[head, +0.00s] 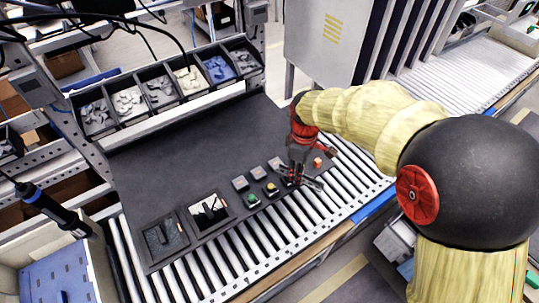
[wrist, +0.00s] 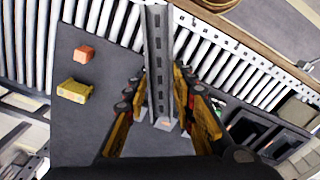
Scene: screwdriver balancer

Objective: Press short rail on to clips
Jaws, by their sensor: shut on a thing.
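The short rail (wrist: 158,60) is a grey metal strip with a row of slots. My gripper (wrist: 163,98) is shut on it in the wrist view, with a finger on each side. The rail sticks out past the fingers toward the top of that view. In the head view my gripper (head: 294,180) is low over the front right of the dark work board, and the rail (head: 314,184) shows small beside it. A small pale block (wrist: 168,124) lies by the rail's lower end; I cannot tell whether they touch. I cannot make out the clips for certain.
An orange block (head: 317,162) and a yellow block (wrist: 73,90) sit on the dark board (head: 190,160). Grey and coloured button boxes (head: 252,199) and two framed trays (head: 208,212) line the front. Parts bins (head: 160,91) stand behind. The board's middle is clear.

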